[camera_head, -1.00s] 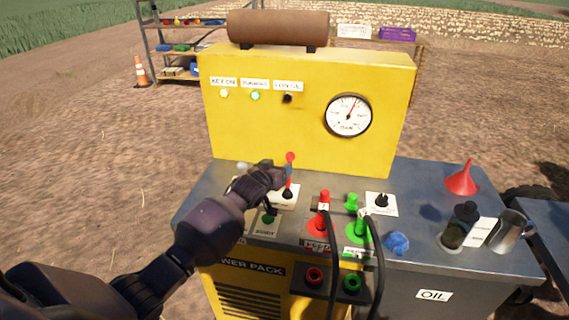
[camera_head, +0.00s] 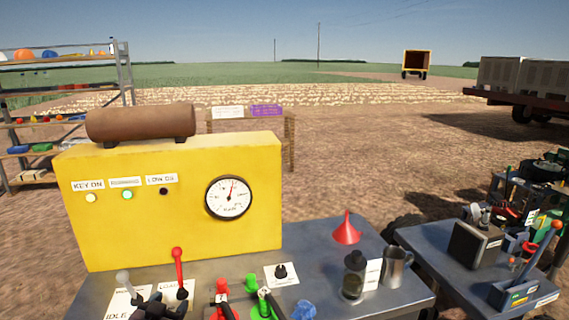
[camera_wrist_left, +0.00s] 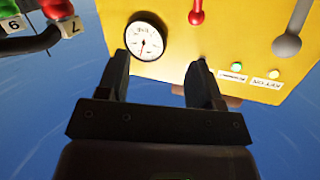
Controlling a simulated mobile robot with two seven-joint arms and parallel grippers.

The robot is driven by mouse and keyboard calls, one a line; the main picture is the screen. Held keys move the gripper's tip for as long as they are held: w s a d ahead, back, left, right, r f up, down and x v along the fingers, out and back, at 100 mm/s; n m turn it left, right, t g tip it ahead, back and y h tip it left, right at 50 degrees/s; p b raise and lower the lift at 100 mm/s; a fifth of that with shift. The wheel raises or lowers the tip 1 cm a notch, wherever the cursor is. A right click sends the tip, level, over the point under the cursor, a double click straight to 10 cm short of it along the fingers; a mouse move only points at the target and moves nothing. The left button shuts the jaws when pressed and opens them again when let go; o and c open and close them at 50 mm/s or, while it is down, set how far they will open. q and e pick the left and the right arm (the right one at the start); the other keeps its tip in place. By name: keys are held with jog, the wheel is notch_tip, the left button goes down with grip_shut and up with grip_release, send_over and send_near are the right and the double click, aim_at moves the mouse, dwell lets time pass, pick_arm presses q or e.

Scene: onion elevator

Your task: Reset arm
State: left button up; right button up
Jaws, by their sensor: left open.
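My left gripper (camera_head: 160,304) shows at the bottom edge of the head view, low in front of the yellow power pack panel (camera_head: 150,232). In the left wrist view the left gripper (camera_wrist_left: 160,75) is open, with nothing between its fingers. The red-knobbed lever (camera_head: 178,265) stands just right of the gripper, and a grey-knobbed lever (camera_head: 122,277) stands to its left. Both levers also hang at the top of the wrist view, the red one (camera_wrist_left: 196,12) and the grey one (camera_wrist_left: 287,42). The rest of my left arm is out of the head view. My right gripper is not in view.
The panel carries a round gauge (camera_head: 229,198) and lit lamps. Red and green hose couplings (camera_head: 223,290), a red funnel (camera_head: 347,230), a dark bottle (camera_head: 354,275) and a metal mug (camera_head: 396,268) stand on the grey top. A second table (camera_head: 440,240) is at right.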

pick_arm(q)
jog(key=s+f+g, duration=0.1)
jog(key=s+f, duration=0.3)
jog(key=s, duration=0.5)
jog(key=s+f+n+g+y, duration=0.1)
jog(key=s+f, duration=0.4)
jog(key=s, duration=0.4)
jog(key=s+f+n+g, duration=0.1)
jog(key=s+f+g, duration=0.1)
jog(key=s+f, duration=0.3)
jog(key=s, duration=0.4)
jog(key=shift+a+f+y, duration=0.2)
jog(key=shift+a+y, duration=0.05)
jog(key=shift+y, duration=0.05)
jog(key=shift+w, duration=0.1)
dwell(0.3)
